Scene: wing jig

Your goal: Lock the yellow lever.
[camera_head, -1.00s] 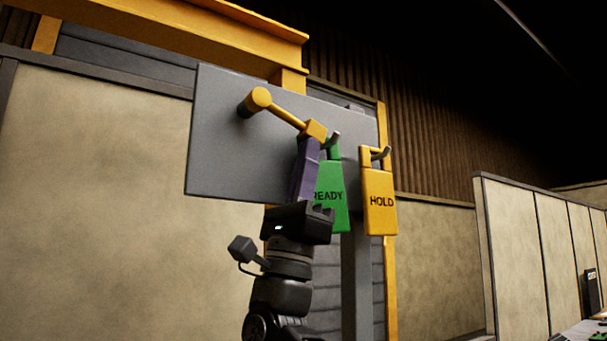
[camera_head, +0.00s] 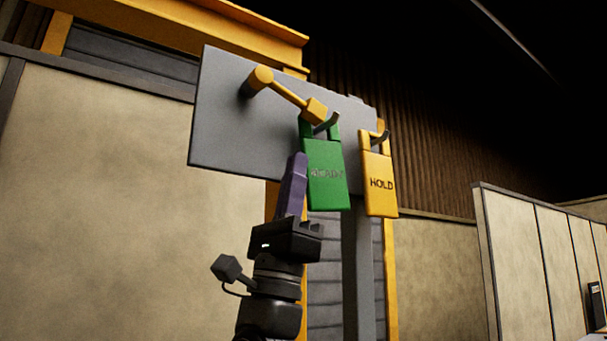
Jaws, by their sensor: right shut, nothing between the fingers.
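The yellow lever (camera_head: 288,94) is mounted on a grey panel (camera_head: 225,120). It slopes down to the right from its round pivot to a block-shaped end, which is near the hook holding the green tag (camera_head: 326,185). My right gripper (camera_head: 298,158) has purple fingers pointing up. It is shut and empty, below the lever's end and close against the left edge of the green tag. I cannot tell whether it touches the tag. The fingers are apart from the lever. My left gripper is not in view.
A grey post (camera_head: 357,265) stands below the panel. A beige partition (camera_head: 515,260) is at the right. Open space lies left of my right gripper.

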